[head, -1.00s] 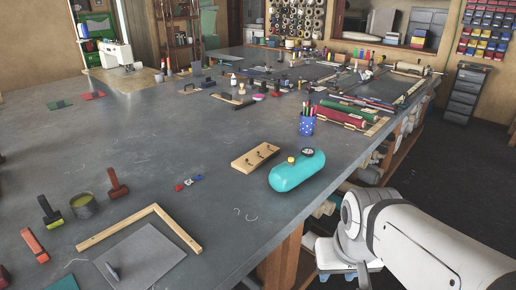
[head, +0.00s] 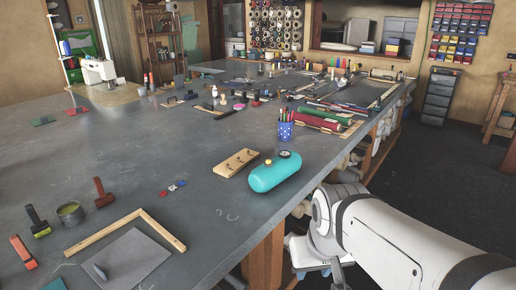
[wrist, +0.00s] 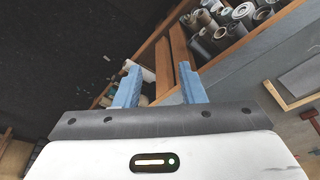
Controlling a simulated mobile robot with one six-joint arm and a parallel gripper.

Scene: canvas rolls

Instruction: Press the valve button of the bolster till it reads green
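The bolster (head: 274,174) is a teal rounded cylinder lying on the grey table near its right edge. A yellow valve button (head: 268,162) and a round dial (head: 285,154) with a dark rim sit on its top. The dial's reading is too small to tell. My gripper (wrist: 158,82) shows two blue fingers set apart with nothing between them in the wrist view. In the head view my arm is low at the right, beside the table edge, below and apart from the bolster. The bolster is not seen in the wrist view.
A wooden block with hooks (head: 237,163) lies just left of the bolster. The wooden frame corner (head: 104,232) lies front left. Rolls (wrist: 222,32) fill the shelf under the table.

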